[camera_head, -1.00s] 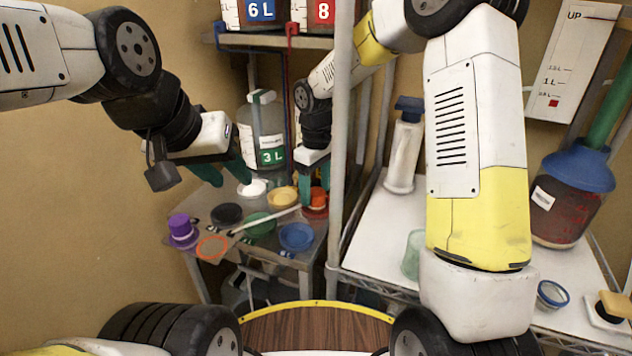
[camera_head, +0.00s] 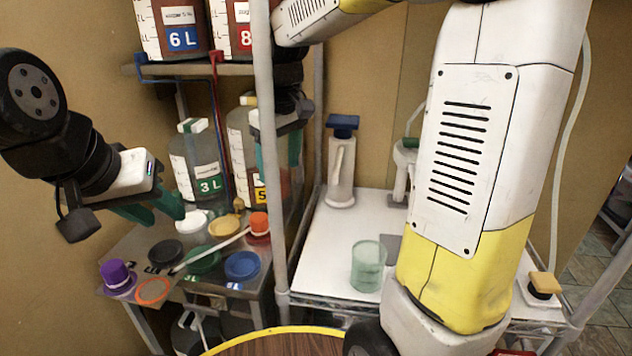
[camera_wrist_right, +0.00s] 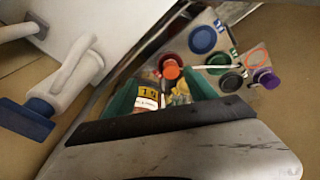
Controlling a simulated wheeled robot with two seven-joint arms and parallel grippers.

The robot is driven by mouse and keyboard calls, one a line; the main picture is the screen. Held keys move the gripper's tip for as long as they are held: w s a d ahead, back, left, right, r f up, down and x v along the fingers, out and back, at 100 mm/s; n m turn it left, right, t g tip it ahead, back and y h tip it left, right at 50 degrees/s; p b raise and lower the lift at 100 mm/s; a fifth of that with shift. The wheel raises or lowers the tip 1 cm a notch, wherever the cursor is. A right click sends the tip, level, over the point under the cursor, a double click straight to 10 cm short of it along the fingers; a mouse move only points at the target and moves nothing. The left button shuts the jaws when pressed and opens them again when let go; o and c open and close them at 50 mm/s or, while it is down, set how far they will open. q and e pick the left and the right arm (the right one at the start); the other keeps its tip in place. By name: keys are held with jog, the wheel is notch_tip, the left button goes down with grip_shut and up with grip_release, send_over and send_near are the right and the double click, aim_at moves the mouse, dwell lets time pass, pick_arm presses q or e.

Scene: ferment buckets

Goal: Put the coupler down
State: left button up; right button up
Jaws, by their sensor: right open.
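A small brass-coloured fitting (camera_head: 238,205), which may be the coupler, stands by the yellow disc (camera_head: 223,227) on the grey side table. Brass colour also shows beyond the fingers in the right wrist view (camera_wrist_right: 181,92). My right gripper (camera_head: 280,150) is open, raised above the table beside the shelf post, which partly hides it. Its green fingers show in the wrist view (camera_wrist_right: 162,92), with nothing clearly held. An orange-red cap (camera_head: 259,225) stands on a red disc below it. My left gripper (camera_head: 155,208) looks open and empty, left of the 3 L jug.
The table also bears blue (camera_head: 242,265), green and black discs, a white disc (camera_head: 190,222), a pale rod, an orange ring and a purple cap (camera_head: 117,277). Jugs stand behind. Right of the post (camera_head: 272,180), a white shelf (camera_head: 322,240) holds a glass jar (camera_head: 368,265).

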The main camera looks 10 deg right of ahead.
jog(key=s+d+r+m+t+y, duration=0.1)
jog(key=s+d+m+t, duration=0.1)
jog(key=s, duration=0.6)
jog(key=s+d+r+m+t, duration=0.1)
jog(key=s+d+m+t, duration=0.1)
jog(key=s+d+m, duration=0.3)
jog(key=s+d, duration=0.1)
jog(key=s, duration=0.2)
jog(key=shift+d+y, duration=0.15)
jog(key=shift+y, duration=0.25)
